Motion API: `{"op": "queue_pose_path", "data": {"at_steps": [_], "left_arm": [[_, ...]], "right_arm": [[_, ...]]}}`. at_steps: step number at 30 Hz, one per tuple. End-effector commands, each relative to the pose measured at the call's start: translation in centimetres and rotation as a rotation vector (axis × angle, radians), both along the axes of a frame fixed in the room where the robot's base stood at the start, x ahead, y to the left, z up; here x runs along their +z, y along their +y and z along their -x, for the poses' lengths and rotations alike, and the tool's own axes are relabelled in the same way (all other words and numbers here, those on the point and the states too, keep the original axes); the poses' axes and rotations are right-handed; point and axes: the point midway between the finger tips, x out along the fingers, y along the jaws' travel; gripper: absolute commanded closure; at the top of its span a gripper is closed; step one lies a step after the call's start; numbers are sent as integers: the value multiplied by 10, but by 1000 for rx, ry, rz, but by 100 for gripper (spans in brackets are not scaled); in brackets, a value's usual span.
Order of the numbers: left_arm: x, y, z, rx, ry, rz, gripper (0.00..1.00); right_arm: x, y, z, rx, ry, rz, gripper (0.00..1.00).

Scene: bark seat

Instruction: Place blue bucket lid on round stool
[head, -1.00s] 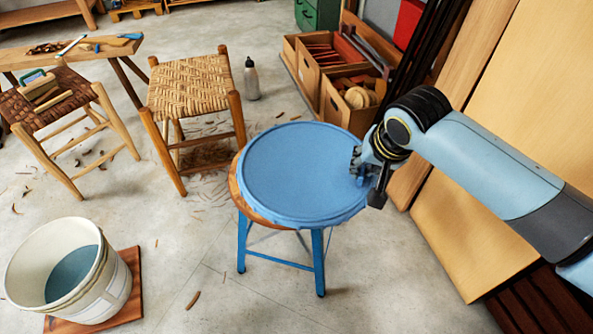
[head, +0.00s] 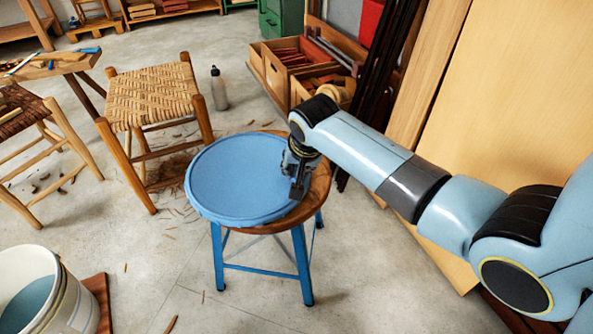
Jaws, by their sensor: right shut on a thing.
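The blue bucket lid (head: 240,180) is round and lies about level over the round stool. The stool has a brown wooden seat (head: 313,193) and blue metal legs. The lid sits off-centre to the left, overhanging the seat's left side, and bare wood shows at the right. I cannot tell whether the lid touches the seat. My right gripper (head: 294,178) is shut on the lid's right rim; its fingertips are partly hidden by its own dark body. My left gripper is not in view.
A white bucket (head: 45,295) with blue liquid stands at lower left on a reddish board (head: 98,293). A woven stool (head: 152,97) and a bottle (head: 219,88) stand behind. Wooden crates (head: 290,75) and leaning boards (head: 500,110) stand at the back and right.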

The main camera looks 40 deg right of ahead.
Motion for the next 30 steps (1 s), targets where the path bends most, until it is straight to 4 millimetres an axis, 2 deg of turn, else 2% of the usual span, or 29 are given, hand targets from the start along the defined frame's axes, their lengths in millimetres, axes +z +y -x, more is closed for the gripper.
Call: {"op": "queue_pose_path", "data": {"at_steps": [8,9,14,23,28,30], "left_arm": [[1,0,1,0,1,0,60],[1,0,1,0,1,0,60],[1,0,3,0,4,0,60],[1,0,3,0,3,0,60],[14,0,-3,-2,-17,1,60],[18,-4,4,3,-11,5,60]], "right_arm": [[0,0,0,-1,-1,-1,100],[-1,0,0,-1,0,0,85],[-1,0,0,-1,0,0,64],[2,0,0,-1,-1,-1,64],[26,3,7,0,-5,-1,64],[42,5,14,0,-5,-1,64]]}}
